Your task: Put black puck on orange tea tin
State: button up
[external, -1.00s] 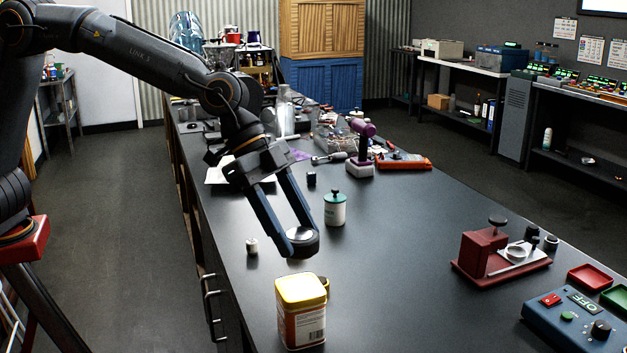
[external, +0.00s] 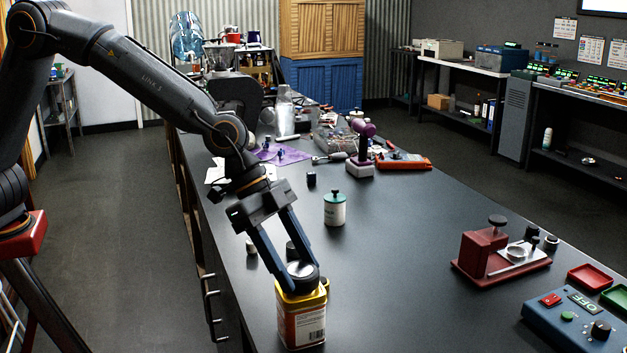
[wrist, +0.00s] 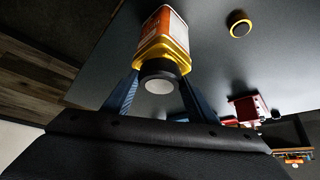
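The black puck (external: 302,271), with a pale grey round face in the wrist view (wrist: 159,86), sits between the fingertips of my gripper (external: 297,276). My gripper is shut on it, with one blue finger on either side. The orange tea tin (external: 303,328), with a yellow top and a white label, stands upright on the counter directly under the puck. It also shows beyond the puck in the wrist view (wrist: 165,24). The puck covers part of the tin's top. I cannot tell whether it touches the lid or hangs just above.
A white-green jar (external: 335,209) stands behind the tin, and a small white item (external: 251,247) lies left of my fingers. A dark knob-like item (external: 292,250) is just behind the puck. A red press stand (external: 490,255) is at right. The counter between is clear.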

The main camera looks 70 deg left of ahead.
jog(key=o, duration=0.4)
jog(key=shift+o, duration=0.2)
jog(key=shift+r, duration=0.2)
jog(key=b+v, duration=0.2)
jog(key=v, duration=1)
jog(key=s+a+f+n+g+y, duration=0.1)
jog(key=s+a+f+n+y, duration=0.15)
jog(key=a+f, duration=0.65)
jog(key=s+a+f+n+y, duration=0.1)
jog(key=s+a+f+n, duration=0.25)
jog(key=a, duration=0.95)
jog(key=s+a+f+n+g+y, duration=0.1)
jog(key=s+a+f+n, duration=0.1)
jog(key=s+a+f, duration=0.3)
jog(key=s+a+f+n+g, duration=0.1)
jog(key=s+a+f, duration=0.4)
jog(key=s+a, duration=0.5)
jog(key=shift+s+f+n+y, duration=0.35)
jog(key=shift+s+f+n, duration=0.05)
jog(key=shift+s+n, duration=0.4)
